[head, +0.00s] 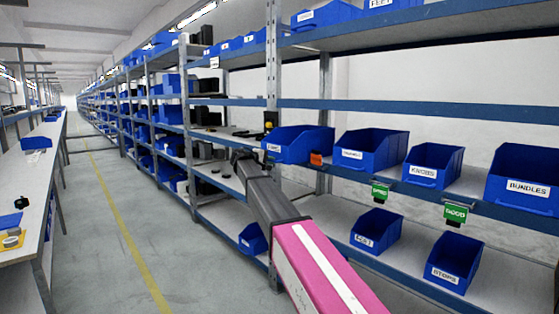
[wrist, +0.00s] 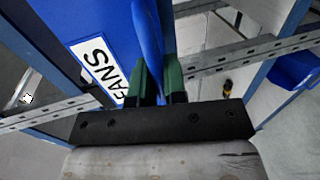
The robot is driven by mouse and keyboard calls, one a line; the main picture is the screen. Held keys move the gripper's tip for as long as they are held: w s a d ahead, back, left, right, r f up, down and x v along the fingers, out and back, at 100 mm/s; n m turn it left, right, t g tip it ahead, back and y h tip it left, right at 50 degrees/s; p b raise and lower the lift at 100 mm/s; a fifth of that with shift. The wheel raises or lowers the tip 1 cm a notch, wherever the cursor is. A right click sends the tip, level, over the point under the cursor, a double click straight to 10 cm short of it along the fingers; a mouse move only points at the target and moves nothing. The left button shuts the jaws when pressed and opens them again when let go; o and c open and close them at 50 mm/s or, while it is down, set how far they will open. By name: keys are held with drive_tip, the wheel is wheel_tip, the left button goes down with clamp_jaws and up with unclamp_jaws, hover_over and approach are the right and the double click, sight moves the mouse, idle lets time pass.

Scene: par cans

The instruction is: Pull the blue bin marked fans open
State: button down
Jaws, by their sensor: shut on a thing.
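The blue bin marked FANS (head: 300,142) stands on the middle shelf at the left end of a row of blue bins, its front edge out at the shelf's front. In the wrist view its label (wrist: 99,68) and blue wall (wrist: 100,22) fill the upper left. In the head view my pink and grey arm reaches to the bin from below, and the fingers are hidden there.
To the right on the same shelf stand another blue bin (head: 371,151), the KNOBS bin (head: 434,166) and the BUNDLES bin (head: 524,179). An orange piece (head: 316,159) sits beside the FANS bin. A metal upright (head: 272,75) rises just behind it. The aisle floor (head: 105,215) at left is clear.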

drive_tip(key=shift+f+v, duration=0.2)
drive_tip(key=shift+v, duration=0.7)
drive_tip(key=shift+f+v, duration=0.15)
drive_tip(key=shift+v, duration=0.7)
drive_tip(key=c, duration=1.2)
unclamp_jaws()
drive_tip(key=shift+a, duration=0.1)
drive_tip(key=v, duration=1)
drive_tip(key=shift+s+a, duration=0.25)
drive_tip(key=shift+a, duration=0.05)
